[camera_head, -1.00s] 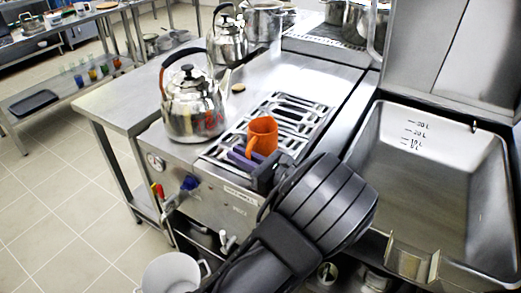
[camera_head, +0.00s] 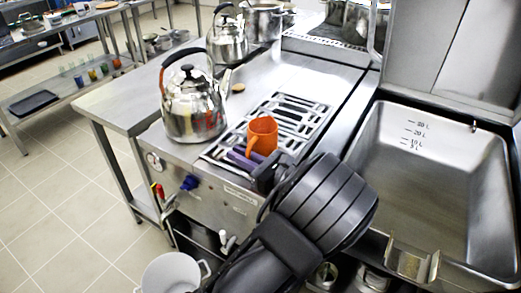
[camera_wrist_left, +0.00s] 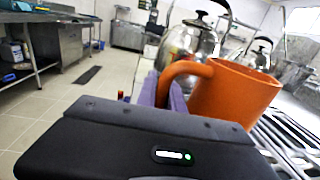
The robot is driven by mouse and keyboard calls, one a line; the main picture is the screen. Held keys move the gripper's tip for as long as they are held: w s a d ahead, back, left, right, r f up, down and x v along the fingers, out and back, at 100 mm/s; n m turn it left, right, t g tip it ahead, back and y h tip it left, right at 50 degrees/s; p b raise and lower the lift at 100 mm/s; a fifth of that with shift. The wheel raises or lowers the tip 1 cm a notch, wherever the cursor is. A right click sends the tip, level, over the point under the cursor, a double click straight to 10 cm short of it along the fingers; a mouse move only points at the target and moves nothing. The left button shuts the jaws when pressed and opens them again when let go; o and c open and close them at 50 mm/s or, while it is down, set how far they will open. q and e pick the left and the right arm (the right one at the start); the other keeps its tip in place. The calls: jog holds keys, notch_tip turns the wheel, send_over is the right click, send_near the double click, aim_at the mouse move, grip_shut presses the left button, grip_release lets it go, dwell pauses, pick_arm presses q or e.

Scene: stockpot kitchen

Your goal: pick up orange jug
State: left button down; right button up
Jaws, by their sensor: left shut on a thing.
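The orange jug (camera_head: 263,134) is upright over the slatted drain grate on the steel counter. In the left wrist view the orange jug (camera_wrist_left: 231,95) stands large just beyond my gripper, its handle toward the left. My left gripper (camera_head: 246,160), with purple finger pads, is at the jug's near side by the handle. The purple fingers (camera_wrist_left: 170,95) meet the handle in the left wrist view, and the gripper is shut on the jug. The fingertips are partly hidden by the handle. My right gripper is not in view.
A steel kettle (camera_head: 193,105) stands close left of the jug, with another kettle (camera_head: 227,42) behind. A deep steel basin (camera_head: 440,175) is at the right. A white pot (camera_head: 172,273) is below the counter front. The slatted grate (camera_head: 290,115) lies around the jug.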

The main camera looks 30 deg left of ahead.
pick_arm(q)
jog(key=shift+r, duration=0.1)
dwell(0.3)
notch_tip(320, 180, up, 10)
jog(key=p, duration=0.1)
dwell(0.4)
dwell(1.4)
